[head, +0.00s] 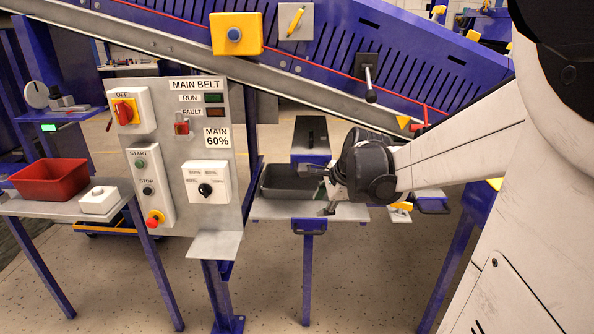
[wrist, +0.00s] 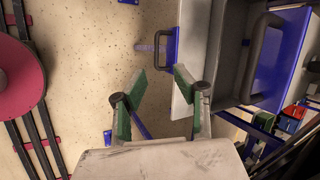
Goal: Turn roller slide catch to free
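My gripper (head: 320,190) reaches in from the right over the small grey table, beside a dark grey bin. In the wrist view my gripper (wrist: 160,80) is open, its two green-padded fingers apart with only floor between them. A blue pull handle (wrist: 171,48) on the edge of a grey plate lies just beyond the fingertips, apart from them. I cannot tell for sure which part is the roller slide catch. A blue handle also shows on the table's front edge (head: 310,226) in the head view, and another blue handle (head: 432,206) lies to the right.
A control panel (head: 217,165) stands left of the table. A black-knobbed lever (head: 369,84) hangs on the sloping conveyor above. The front floor is clear.

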